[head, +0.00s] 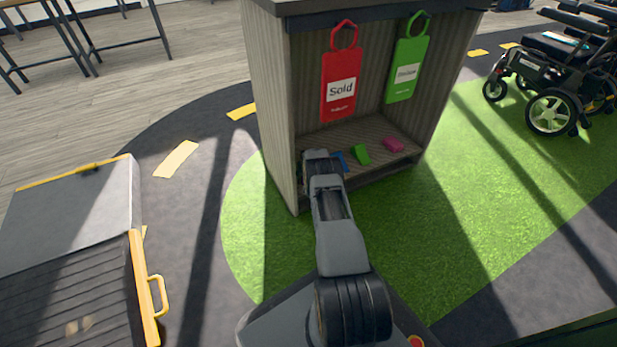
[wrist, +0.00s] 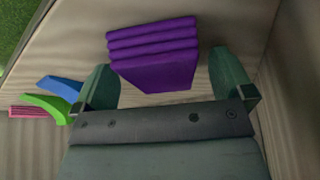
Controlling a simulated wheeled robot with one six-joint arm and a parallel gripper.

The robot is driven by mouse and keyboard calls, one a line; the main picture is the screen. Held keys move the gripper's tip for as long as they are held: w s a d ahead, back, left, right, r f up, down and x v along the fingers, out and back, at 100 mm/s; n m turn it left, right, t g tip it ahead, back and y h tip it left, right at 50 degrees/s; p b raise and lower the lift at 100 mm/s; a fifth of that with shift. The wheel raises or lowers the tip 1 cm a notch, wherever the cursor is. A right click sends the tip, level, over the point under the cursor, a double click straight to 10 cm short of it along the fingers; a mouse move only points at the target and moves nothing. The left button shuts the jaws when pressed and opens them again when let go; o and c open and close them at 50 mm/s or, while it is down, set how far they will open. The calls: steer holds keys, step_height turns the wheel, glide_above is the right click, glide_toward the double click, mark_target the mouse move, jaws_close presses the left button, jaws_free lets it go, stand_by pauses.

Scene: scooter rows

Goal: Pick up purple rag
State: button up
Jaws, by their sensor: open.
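The purple rag (wrist: 155,58) shows in the wrist view as a folded stack on the wooden shelf floor. My gripper (wrist: 160,82) is open, with one dark green finger on each side of the rag's near part. I cannot tell whether the fingers touch it. In the head view my gripper (head: 320,160) reaches into the low shelf of the cabinet (head: 268,110), at its left side. The purple rag is hidden there behind my arm.
A blue item (head: 341,162), a green item (head: 361,154) and a pink item (head: 394,145) lie on the same shelf. A red Sold tag (head: 341,88) and a green tag (head: 406,68) hang above. The cabinet's left wall is close. A ramp (head: 75,215) stands left, a wheelchair (head: 552,100) right.

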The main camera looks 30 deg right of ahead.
steer(key=c, duration=1.1)
steer(key=shift+r, duration=0.1)
steer(key=shift+r+p, duration=0.3)
steer(key=shift+r, duration=0.25)
step_height(320, 180, up, 3)
steer(key=shift+f+p, duration=0.2)
steer(key=shift+p, duration=0.5)
steer(key=shift+s+a+r+p, duration=0.75)
steer(key=shift+s+r+p, duration=0.8)
steer(key=shift+s, duration=0.65)
steer(key=shift+s+a+r+p, duration=0.75)
steer(key=shift+s+r+p, duration=0.7)
steer(key=shift+s, duration=0.8)
steer(key=shift+s+a+r+p, duration=0.75)
steer(key=shift+s+r+p, duration=0.8)
steer(key=shift+s, duration=0.65)
